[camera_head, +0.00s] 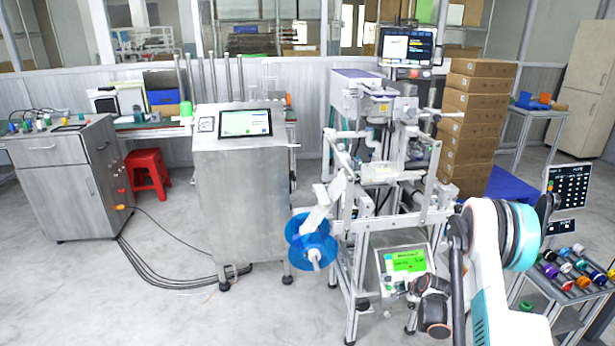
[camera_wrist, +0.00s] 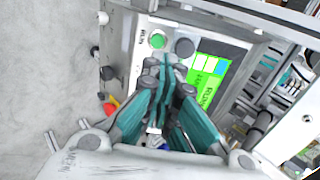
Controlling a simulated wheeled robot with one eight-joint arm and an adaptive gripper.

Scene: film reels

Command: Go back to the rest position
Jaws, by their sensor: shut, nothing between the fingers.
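My gripper (camera_wrist: 163,65) is shut and empty in the wrist view, its teal fingers drawn together. Its tips are in front of the control box (camera_wrist: 205,28), close to the green button (camera_wrist: 158,41) and a dark round knob (camera_wrist: 184,47); I cannot tell whether they touch. The box's green screen (camera_wrist: 207,82) is partly covered by the fingers. In the head view, my arm reaches in from the lower right toward the same green-screened panel (camera_head: 407,261) low on the machine. The fingertips are not clear there.
The machine frame (camera_head: 344,268) stands right beside my arm, with a blue reel (camera_head: 303,226) at its left. A rack of colored rolls (camera_head: 577,285) is at the right. Stacked cartons (camera_head: 480,100) stand behind. Open floor (camera_head: 120,300) lies at the left, with cables on it.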

